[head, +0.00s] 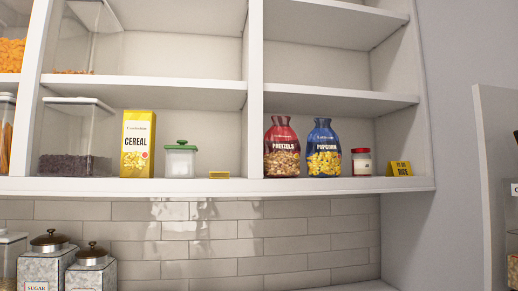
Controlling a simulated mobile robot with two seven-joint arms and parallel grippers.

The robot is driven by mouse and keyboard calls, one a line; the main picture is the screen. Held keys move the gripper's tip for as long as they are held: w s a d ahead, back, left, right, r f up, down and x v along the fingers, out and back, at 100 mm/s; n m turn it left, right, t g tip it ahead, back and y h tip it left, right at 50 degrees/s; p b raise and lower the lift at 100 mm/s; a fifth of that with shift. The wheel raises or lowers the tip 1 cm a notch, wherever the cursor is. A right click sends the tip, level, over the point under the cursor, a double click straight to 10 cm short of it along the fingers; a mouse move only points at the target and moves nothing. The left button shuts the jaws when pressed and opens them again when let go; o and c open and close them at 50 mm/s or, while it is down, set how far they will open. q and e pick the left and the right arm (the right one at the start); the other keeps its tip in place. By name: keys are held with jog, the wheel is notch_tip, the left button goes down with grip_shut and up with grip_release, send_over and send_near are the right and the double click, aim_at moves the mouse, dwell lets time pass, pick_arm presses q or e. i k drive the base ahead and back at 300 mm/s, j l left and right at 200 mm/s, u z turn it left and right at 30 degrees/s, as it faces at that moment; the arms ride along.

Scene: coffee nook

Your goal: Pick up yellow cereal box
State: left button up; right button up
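The yellow cereal box (138,144) stands upright on the lowest open shelf in the head view, left of centre. Its front has a white panel with the word CEREAL. A clear container with dark contents (75,140) stands to its left, and a small green-lidded jar (180,161) stands to its right. Neither of my grippers shows in the head view.
A vertical divider (255,90) separates this bay from a red pretzels bag (282,148), a blue popcorn bag (323,150) and a red-lidded jar (362,162). A small yellow sign (219,175) lies near the shelf's front edge. Patterned canisters (91,268) stand below.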

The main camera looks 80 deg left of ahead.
aim_at(138, 147)
jog(key=u, duration=3.3)
